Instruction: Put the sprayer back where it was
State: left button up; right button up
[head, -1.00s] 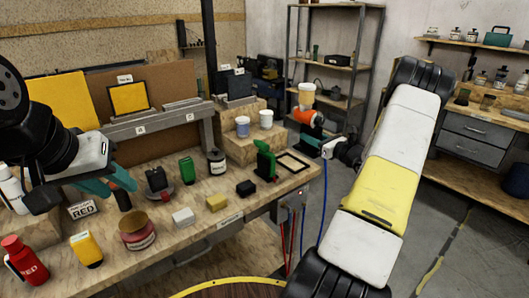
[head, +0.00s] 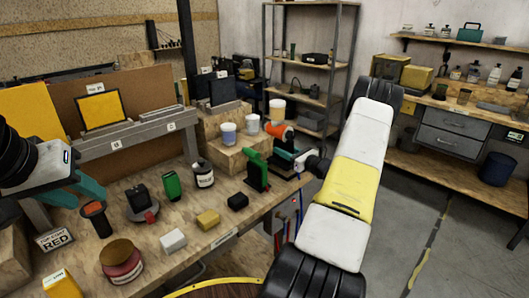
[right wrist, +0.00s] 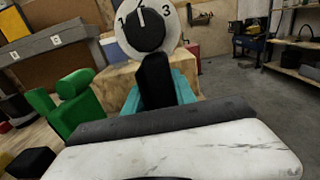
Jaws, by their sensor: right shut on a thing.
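The sprayer has an orange body (head: 282,131) and a pale cup (head: 277,110) on top. My right gripper (head: 287,157) is shut on its black handle, which shows between the teal fingers (right wrist: 157,92) in the right wrist view. A white numbered dial (right wrist: 146,25) is above the handle there. The sprayer looks upright near the bench's right end, beside a green stand (head: 257,170). I cannot tell whether it touches the bench. The black square outline on the bench is mostly hidden by the gripper. My left gripper (head: 88,188) is at the left; its fingertips are unclear.
Open floor lies right of the bench.

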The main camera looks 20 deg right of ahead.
jog(key=shift+f, duration=1.35)
jog(key=o, duration=0.8)
jog(key=shift+f, duration=0.2)
jog(key=shift+r, duration=0.15)
